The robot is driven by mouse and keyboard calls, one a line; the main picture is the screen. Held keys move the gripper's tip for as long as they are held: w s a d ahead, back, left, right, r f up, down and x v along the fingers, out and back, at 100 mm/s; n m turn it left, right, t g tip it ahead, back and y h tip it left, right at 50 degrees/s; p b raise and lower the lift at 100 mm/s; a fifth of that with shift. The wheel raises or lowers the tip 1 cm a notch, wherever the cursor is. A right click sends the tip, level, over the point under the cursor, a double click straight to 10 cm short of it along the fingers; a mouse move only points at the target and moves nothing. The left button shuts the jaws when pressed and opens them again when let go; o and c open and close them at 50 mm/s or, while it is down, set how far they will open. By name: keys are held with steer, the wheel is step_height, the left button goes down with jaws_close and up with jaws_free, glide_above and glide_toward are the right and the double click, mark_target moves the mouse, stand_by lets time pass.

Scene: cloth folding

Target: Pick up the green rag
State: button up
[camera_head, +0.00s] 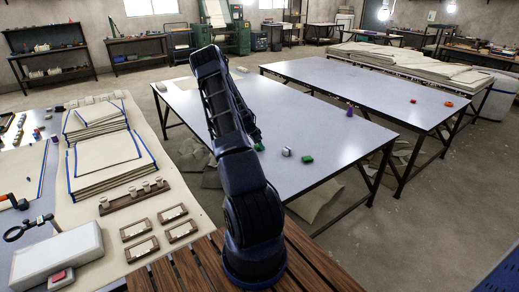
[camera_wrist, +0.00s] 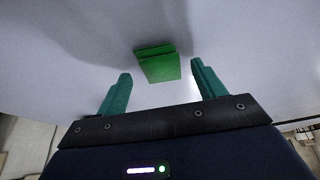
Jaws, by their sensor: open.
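The green rag (camera_wrist: 158,64) lies on the pale tabletop (camera_wrist: 60,45) in the wrist view, as a small folded pad with stacked layers. My gripper (camera_wrist: 160,78) shows there with its two teal fingers spread apart. The rag is in line with the gap between the fingertips, slightly beyond them, with no contact visible. In the head view, a green item (camera_head: 307,159) lies near the front edge of the closer table, and another small green item (camera_head: 259,147) shows beside my arm. I cannot tell which one is the rag. My arm hides the gripper in that view.
A small white and dark item (camera_head: 286,152) lies between the green ones. A purple item (camera_head: 349,112) stands farther back on the closer table (camera_head: 300,120). Red (camera_head: 413,101) and orange (camera_head: 449,104) items lie on the table behind. A left bench (camera_head: 200,226) holds stacked sheets and frames.

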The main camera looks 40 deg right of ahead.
steer(key=shift+d+f, duration=0.25)
steer(key=shift+f, duration=0.35)
steer(key=c, duration=1)
steer(key=shift+c, duration=0.3)
steer(key=shift+r, duration=0.1)
